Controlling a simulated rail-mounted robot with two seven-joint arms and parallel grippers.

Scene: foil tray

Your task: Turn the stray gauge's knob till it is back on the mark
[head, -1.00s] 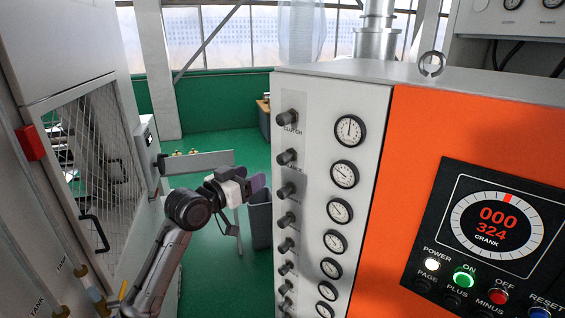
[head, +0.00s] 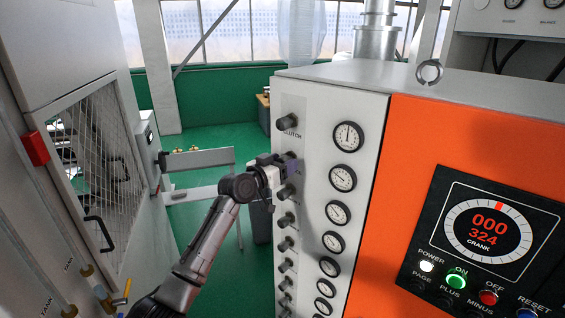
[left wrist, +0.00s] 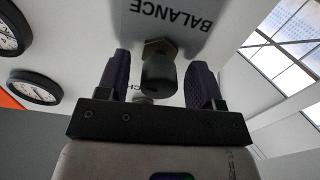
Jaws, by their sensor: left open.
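A column of dark knobs runs down the pale panel, with round white gauges beside it. The top gauge (head: 348,136) has its needle near upright. The second gauge (head: 342,178) has its needle tilted up and left. Lower needles are too small to read surely. My left gripper (head: 286,167) is at the second knob from the top, which it partly hides. In the left wrist view, the open fingers (left wrist: 158,82) stand on either side of a dark knob (left wrist: 160,72), with gaps showing. The label BALANCE (left wrist: 166,19) is beside that knob. My right gripper is not in view.
The top knob (head: 287,122) is just above my gripper, and another knob (head: 285,193) is just below. An orange panel with a screen (head: 490,226) and buttons stands to the right. A mesh-fronted cabinet (head: 95,150) stands at the left. Green floor lies between.

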